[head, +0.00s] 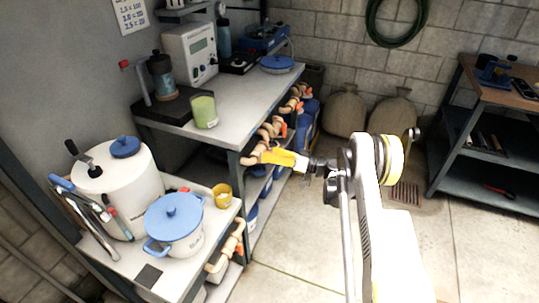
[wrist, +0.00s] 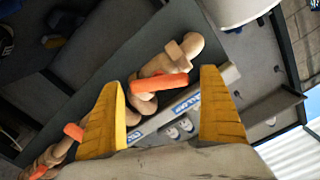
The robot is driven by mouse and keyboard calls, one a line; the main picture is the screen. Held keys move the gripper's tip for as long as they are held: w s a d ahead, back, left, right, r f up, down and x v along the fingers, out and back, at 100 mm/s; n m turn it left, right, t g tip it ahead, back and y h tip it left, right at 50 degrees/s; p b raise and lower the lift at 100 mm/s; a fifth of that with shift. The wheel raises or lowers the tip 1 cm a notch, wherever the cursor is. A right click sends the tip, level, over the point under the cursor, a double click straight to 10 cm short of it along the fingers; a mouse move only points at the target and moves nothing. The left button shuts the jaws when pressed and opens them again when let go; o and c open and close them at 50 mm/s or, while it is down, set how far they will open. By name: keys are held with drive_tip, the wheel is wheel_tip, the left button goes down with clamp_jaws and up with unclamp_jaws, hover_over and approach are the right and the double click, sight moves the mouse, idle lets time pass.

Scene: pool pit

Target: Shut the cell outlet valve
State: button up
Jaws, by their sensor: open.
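Tan pipe valves with orange handles line the front edge of the bench. In the wrist view one orange handle (wrist: 160,83) lies between my fingers, on a tan pipe (wrist: 185,52) that runs diagonally. A blue and white label (wrist: 186,105) sits beside it, partly hidden and hard to read. I cannot tell for certain that this is the cell outlet valve.
Another orange handle (wrist: 72,131) shows at lower left in the wrist view. A lower table with a blue-lidded pot (head: 174,222) and yellow cup (head: 222,194) stands at left. A dark shelf (head: 490,165) stands at right. The floor (head: 320,270) is clear.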

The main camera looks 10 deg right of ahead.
drive_tip(key=c, duration=1.2)
drive_tip(key=shift+m, duration=0.4)
drive_tip(key=m, duration=0.5)
drive_tip(key=shift+f+m, duration=0.15)
drive_tip(key=shift+m, duration=0.15)
drive_tip(key=m, duration=0.5)
drive_tip(key=shift+d+f+m, duration=0.1)
drive_tip(key=shift+m, duration=0.3)
drive_tip(key=o, duration=1.2)
